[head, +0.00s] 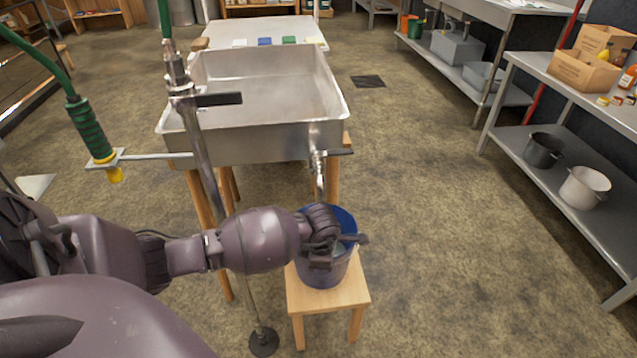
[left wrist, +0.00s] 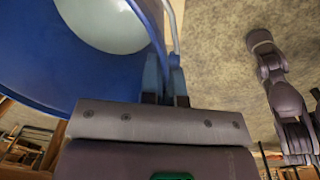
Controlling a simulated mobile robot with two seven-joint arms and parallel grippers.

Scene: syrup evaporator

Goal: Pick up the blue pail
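The blue pail (head: 344,222) stands upright on a small wooden stool (head: 340,292), below the steel pan's tap. My left gripper (head: 350,239) is at the pail's top and hides part of its rim and front. In the left wrist view, the pail (left wrist: 100,75) fills the upper left, with a pale surface inside. There the fingers of my left gripper (left wrist: 166,85) are close together at the pail's edge, around a thin part of it; whether this is rim or handle is hard to tell.
The steel evaporator pan (head: 260,140) with its tap (head: 319,165) stands just behind the pail. A thin metal stand (head: 205,160) rises left of the stool. A shelf (head: 560,190) with a dark pot (head: 543,150) and a white pot (head: 584,188) is at right. Floor right of the stool is clear.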

